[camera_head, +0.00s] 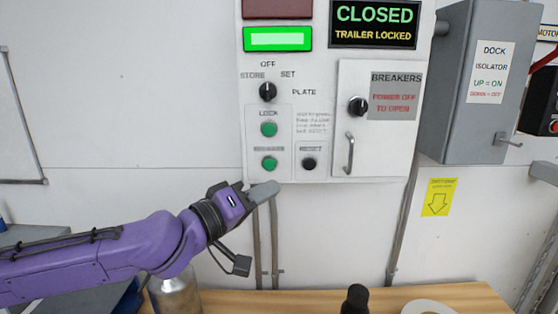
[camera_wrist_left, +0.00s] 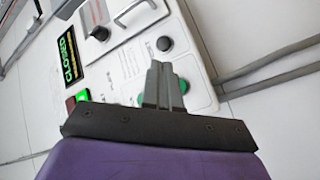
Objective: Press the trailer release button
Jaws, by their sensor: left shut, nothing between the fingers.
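The white control panel (camera_head: 323,110) hangs on the wall. Its green release button (camera_head: 269,163) is low on the left, under a blurred label. It also shows in the left wrist view (camera_wrist_left: 184,86), beside the fingers. The green lock button (camera_head: 269,129) is above it; in the wrist view (camera_wrist_left: 140,99) the fingers partly cover it. My left gripper (camera_head: 264,190) is shut and empty, just below the release button in the head view. Its fingers (camera_wrist_left: 161,80) point toward the panel; I cannot tell whether they touch it. My right gripper is out of view.
A black reset button (camera_head: 309,163) is right of the release button. A selector knob (camera_head: 268,91) and a breaker door with a handle (camera_head: 349,153) are near. The display (camera_head: 374,24) reads CLOSED, TRAILER LOCKED. A grey isolator box (camera_head: 478,80) is right; a wooden table (camera_head: 285,301) lies below.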

